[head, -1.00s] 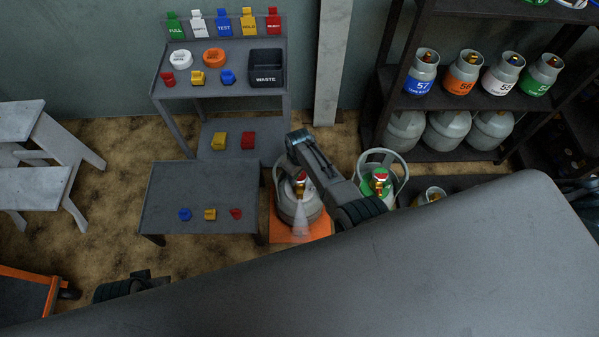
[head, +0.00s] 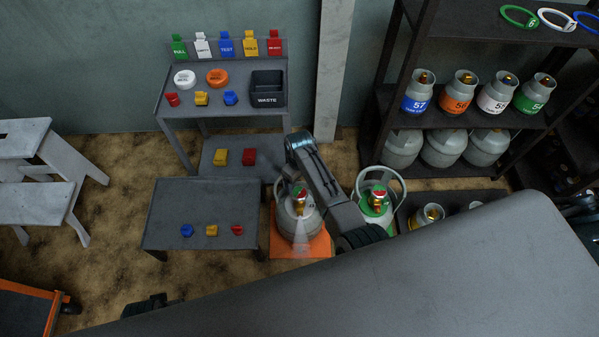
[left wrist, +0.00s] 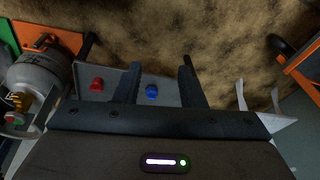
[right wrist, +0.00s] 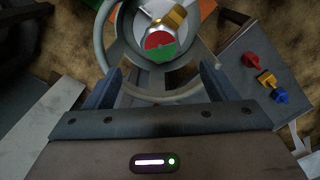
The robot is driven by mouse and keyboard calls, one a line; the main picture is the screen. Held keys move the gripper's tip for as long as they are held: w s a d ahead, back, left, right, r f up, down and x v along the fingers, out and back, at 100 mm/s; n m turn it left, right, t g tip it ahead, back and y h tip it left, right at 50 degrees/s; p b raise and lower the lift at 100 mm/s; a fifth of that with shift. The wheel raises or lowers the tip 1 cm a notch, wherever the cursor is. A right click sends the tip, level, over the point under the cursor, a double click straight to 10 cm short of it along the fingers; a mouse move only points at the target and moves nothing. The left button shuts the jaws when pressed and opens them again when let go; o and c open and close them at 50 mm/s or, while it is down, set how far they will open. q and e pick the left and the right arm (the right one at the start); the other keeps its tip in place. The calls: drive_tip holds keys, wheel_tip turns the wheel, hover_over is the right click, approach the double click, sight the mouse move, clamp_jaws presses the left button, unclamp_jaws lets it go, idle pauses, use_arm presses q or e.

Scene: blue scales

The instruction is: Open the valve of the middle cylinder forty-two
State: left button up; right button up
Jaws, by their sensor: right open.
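A grey cylinder (head: 287,220) stands upright on an orange scale (head: 318,247); I cannot read its number. Its red-and-green valve knob (right wrist: 161,45) and brass valve (right wrist: 170,18) show in the right wrist view, inside a round grey collar (right wrist: 106,40). My right gripper (right wrist: 160,82) is open over the near side of this collar, apart from the knob. A pale cone (head: 301,240) shows at the cylinder's front. A green-topped cylinder (head: 366,207) with a red-and-green knob stands to its right. My left gripper (left wrist: 158,85) is open and empty; the cylinder (left wrist: 38,75) shows left of it.
A low grey table (head: 200,205) with blue, yellow and red pieces stands left of the scale. Behind it is a bench (head: 215,85) with tags, tape rolls and a waste bin (head: 267,90). A shelf (head: 440,120) holds several cylinders. A dark tray (head: 405,213) is at right.

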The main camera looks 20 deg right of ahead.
use_arm(q)
drive_tip(key=shift+s+a+f, duration=0.1)
drive_tip(key=shift+s+f, duration=0.05)
drive_tip(key=shift+f, duration=0.7)
use_arm(e)
wheel_tip(320, 180, up, 2)
drive_tip(key=shift+r, duration=0.15)
drive_tip(key=shift+s, duration=0.1)
